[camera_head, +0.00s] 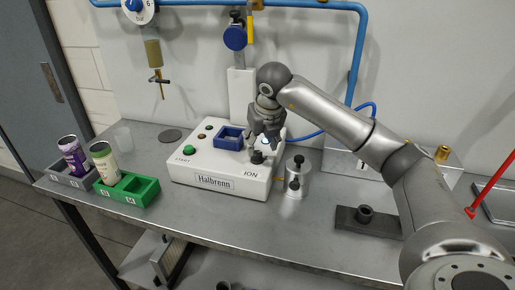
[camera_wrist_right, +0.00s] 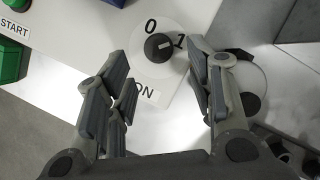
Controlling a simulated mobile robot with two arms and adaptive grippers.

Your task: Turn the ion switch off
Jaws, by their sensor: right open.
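The ion switch is a round black knob (camera_wrist_right: 158,47) on a white dial marked 0 and 1 in the right wrist view. Its pale mark appears to point toward the 1. In the head view the knob (camera_head: 257,157) sits at the front right of the white Halbrenn machine (camera_head: 214,183), above the ION label. My right gripper (camera_head: 266,140) is over this corner, fingers pointing down. In the wrist view its open fingers (camera_wrist_right: 160,78) lie to either side of the knob, with nothing between them; contact with the knob cannot be told. My left gripper is not in view.
The machine also has a green start button (camera_head: 189,150) and a blue square holder (camera_head: 229,138). A metal cylinder with black knobs (camera_head: 295,178) stands close on the right. Cans stand in grey and green trays (camera_head: 128,190) at the left. The front tabletop is clear.

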